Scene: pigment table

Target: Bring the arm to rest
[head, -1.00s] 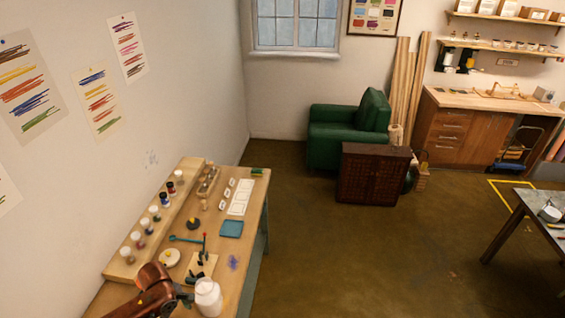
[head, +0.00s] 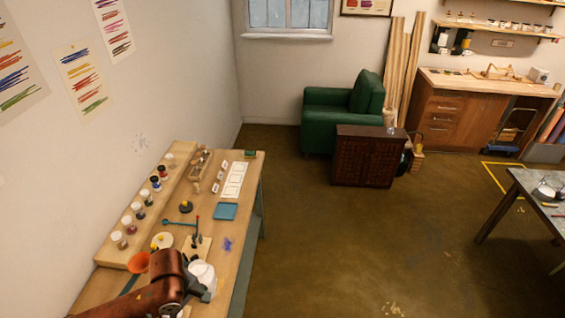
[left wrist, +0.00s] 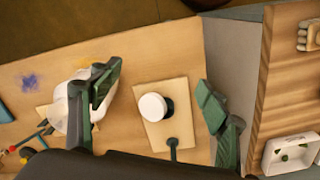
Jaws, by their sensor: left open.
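My left arm, copper-coloured, comes in at the bottom left of the head view over the near part of the pigment table (head: 258,172). In the left wrist view my left gripper (left wrist: 158,95) is open, with its two dark green fingers wide apart. Between and below them is a white round-topped piece (left wrist: 153,106) beside a dark round part on a pale wooden board (left wrist: 180,125). A white jar (head: 203,274) stands close by the wrist in the head view and is partly covered. My right gripper is not in view.
Several pigment jars (head: 140,210) stand on a raised ledge along the wall. An orange funnel-like piece (head: 138,262) lies by my arm. Open floor is right of the table.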

